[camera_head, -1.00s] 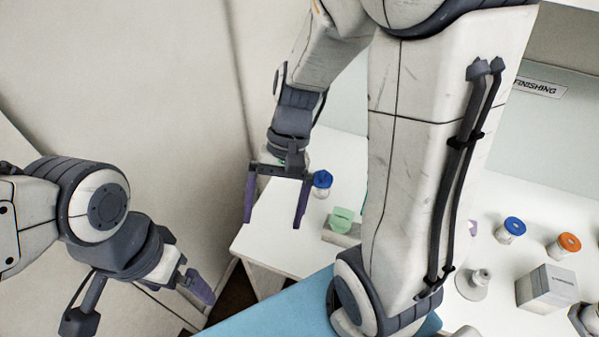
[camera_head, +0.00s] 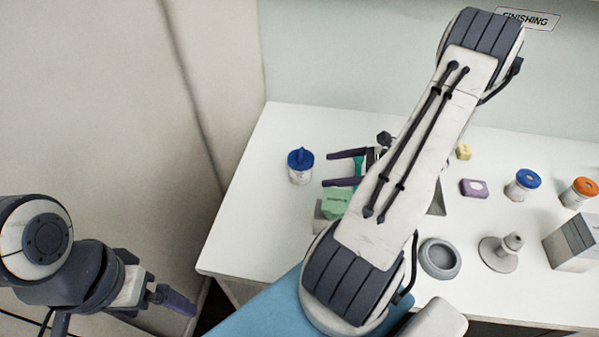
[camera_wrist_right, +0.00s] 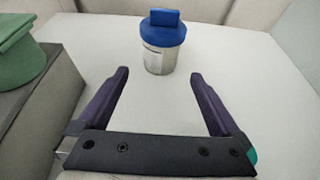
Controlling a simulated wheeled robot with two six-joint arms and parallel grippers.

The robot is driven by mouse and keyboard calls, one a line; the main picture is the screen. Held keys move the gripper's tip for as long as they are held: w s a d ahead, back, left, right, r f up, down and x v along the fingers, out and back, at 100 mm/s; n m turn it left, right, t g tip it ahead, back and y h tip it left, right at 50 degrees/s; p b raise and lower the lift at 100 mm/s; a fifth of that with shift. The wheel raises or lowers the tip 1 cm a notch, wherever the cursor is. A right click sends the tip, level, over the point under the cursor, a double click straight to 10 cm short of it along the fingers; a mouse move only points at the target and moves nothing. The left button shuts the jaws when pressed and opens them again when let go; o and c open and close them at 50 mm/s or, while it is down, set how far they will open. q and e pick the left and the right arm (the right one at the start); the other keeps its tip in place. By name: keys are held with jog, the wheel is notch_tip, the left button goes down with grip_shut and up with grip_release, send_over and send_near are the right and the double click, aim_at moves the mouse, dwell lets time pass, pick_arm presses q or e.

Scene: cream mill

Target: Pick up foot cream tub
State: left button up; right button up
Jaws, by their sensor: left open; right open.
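A clear tub with a blue lid and raised blue grip (camera_head: 300,166) stands upright at the left of the white table; its label is too small to read. It also shows in the right wrist view (camera_wrist_right: 163,42), straight ahead of the fingertips. My right gripper (camera_head: 327,170) is open and empty, low over the table, just right of the tub and pointing at it. In the right wrist view the gripper (camera_wrist_right: 159,75) has the tub beyond its tips, not between the fingers. My left gripper (camera_head: 178,301) is off the table at lower left, with nothing visible in it.
A green piece (camera_head: 335,203) on a grey block sits close beside my right gripper. Farther right are a purple item (camera_head: 474,188), another blue-lidded jar (camera_head: 523,184), an orange-lidded jar (camera_head: 579,192), a grey dish (camera_head: 440,258) and a box (camera_head: 574,243). The table left of the tub is clear.

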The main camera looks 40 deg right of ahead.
aim_at(303, 171)
jog(key=x, duration=0.3)
jog(key=shift+w+a+p, duration=0.3)
jog(key=shift+a, duration=0.05)
jog(key=p+x, duration=0.1)
jog(key=x, duration=0.4)
jog(key=shift+r+p, duration=0.25)
jog(key=shift+p, duration=0.15)
jog(key=shift+w+a+f, duration=0.1)
jog(key=shift+w+f, duration=0.1)
jog(key=shift+w, duration=0.05)
grip_shut()
